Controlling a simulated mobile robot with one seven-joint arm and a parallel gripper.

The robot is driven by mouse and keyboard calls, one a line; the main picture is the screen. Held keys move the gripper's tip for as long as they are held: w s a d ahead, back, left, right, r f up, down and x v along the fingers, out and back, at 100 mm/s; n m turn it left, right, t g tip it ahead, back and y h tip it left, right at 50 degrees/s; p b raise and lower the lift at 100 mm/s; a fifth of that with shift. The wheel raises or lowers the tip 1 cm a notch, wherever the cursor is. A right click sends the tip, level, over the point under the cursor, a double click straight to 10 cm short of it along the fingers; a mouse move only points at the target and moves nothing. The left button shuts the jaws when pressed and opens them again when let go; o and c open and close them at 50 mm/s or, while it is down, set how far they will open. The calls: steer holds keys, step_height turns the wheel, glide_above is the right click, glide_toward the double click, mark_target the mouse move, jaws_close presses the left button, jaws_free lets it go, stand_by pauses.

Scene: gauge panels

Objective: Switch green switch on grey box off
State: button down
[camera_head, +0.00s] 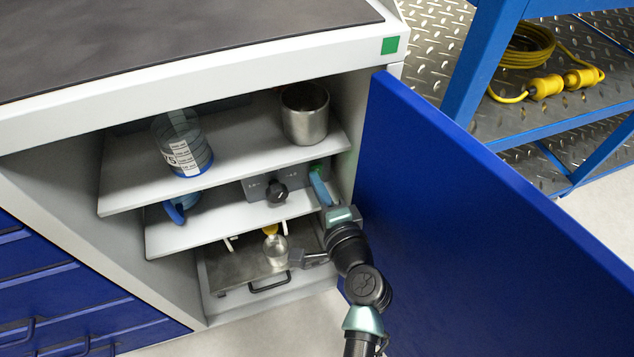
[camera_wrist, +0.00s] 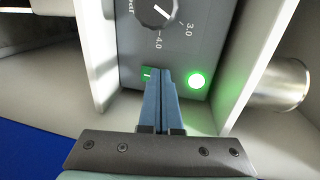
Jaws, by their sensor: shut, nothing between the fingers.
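The grey box (camera_head: 258,187) stands on the middle shelf inside the open cabinet, and its face fills the upper middle of the wrist view (camera_wrist: 196,52). It carries a black dial knob (camera_wrist: 154,10), a small green switch (camera_wrist: 148,74) and a green lamp (camera_wrist: 196,80) that is glowing. My gripper (camera_wrist: 165,72) is shut and empty, its blue fingers pointing at the box face. The fingertips lie between the switch and the lamp in the wrist view, right beside the switch, partly covering its edge. I cannot tell whether they touch it. In the head view my gripper (camera_head: 316,172) reaches in at the box's right end.
The shelf above holds a metal cup (camera_head: 305,115) and a measuring beaker (camera_head: 181,145). A blue cup (camera_head: 180,207) is left of the box. The open blue door (camera_head: 470,220) stands right of my arm.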

steer(key=shift+w+r, duration=0.1)
steer(key=shift+w, duration=0.05)
steer(key=p, duration=0.1)
steer(key=r+p, duration=0.1)
steer(key=p, duration=0.1)
steer(key=shift+w+a+g, duration=0.1)
steer(key=shift+w+g, duration=0.2)
steer(key=shift+f, duration=0.45)
steer(key=shift+s, duration=0.15)
